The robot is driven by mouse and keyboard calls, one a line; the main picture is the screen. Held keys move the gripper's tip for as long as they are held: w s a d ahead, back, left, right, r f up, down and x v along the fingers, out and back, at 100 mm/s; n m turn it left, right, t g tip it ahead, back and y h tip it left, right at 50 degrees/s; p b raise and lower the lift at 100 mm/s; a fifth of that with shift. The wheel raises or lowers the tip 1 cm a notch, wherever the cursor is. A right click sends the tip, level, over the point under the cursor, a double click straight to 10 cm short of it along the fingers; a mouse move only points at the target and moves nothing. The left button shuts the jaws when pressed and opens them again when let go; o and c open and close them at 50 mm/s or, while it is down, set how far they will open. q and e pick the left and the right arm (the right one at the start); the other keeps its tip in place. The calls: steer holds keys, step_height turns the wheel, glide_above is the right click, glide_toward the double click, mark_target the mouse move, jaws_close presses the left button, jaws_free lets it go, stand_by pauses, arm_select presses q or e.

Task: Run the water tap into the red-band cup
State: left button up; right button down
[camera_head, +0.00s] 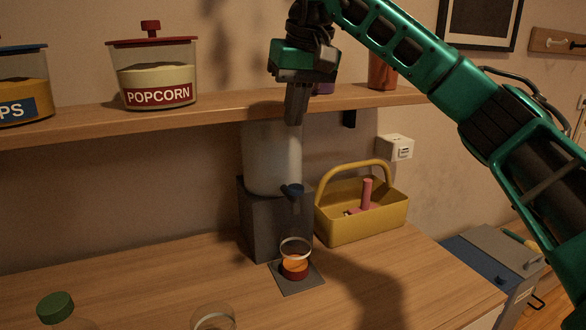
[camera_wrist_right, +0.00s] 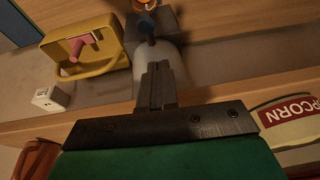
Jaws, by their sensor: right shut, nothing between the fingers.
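The red-band cup (camera_head: 295,268) stands upright on a small grey mat (camera_head: 300,287), below the blue tap (camera_head: 292,190). Its clear wall shows a pale rim and orange and red low down; I cannot tell whether it holds water. The tap sticks out from a translucent tank (camera_head: 270,160) on a dark grey block (camera_head: 262,222). My right gripper (camera_head: 294,122) is shut and empty, pointing down in front of the shelf, above the tap. In the right wrist view, the gripper (camera_wrist_right: 157,66) points toward the tap (camera_wrist_right: 147,27), with the cup (camera_wrist_right: 147,4) cut off at the top edge. My left gripper is out of view.
A yellow basket (camera_head: 345,225) with a pink-handled thing stands right of the tank. The shelf (camera_head: 215,112) carries a popcorn jar (camera_head: 155,80) and other containers. A second clear cup (camera_head: 213,318) and a green-capped bottle (camera_head: 56,308) are at the front. The table's left middle is clear.

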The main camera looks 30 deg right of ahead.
steer(key=shift+s+d+r+h, duration=0.15)
steer(key=shift+d+r, duration=0.1)
steer(key=shift+d, duration=0.2)
steer(key=shift+s+d+r+h, duration=0.15)
steer(key=shift+d+r, duration=0.1)
steer(key=shift+d, duration=0.15)
steer(key=shift+w+f, duration=0.1)
steer(key=shift+w, duration=0.05)
glide_toward(295, 185)
steer(key=x, duration=0.5)
steer(key=shift+w+f+b, duration=0.1)
steer(key=shift+w+b, duration=0.15)
steer(key=shift+b, duration=0.15)
steer(key=shift+f, duration=0.65)
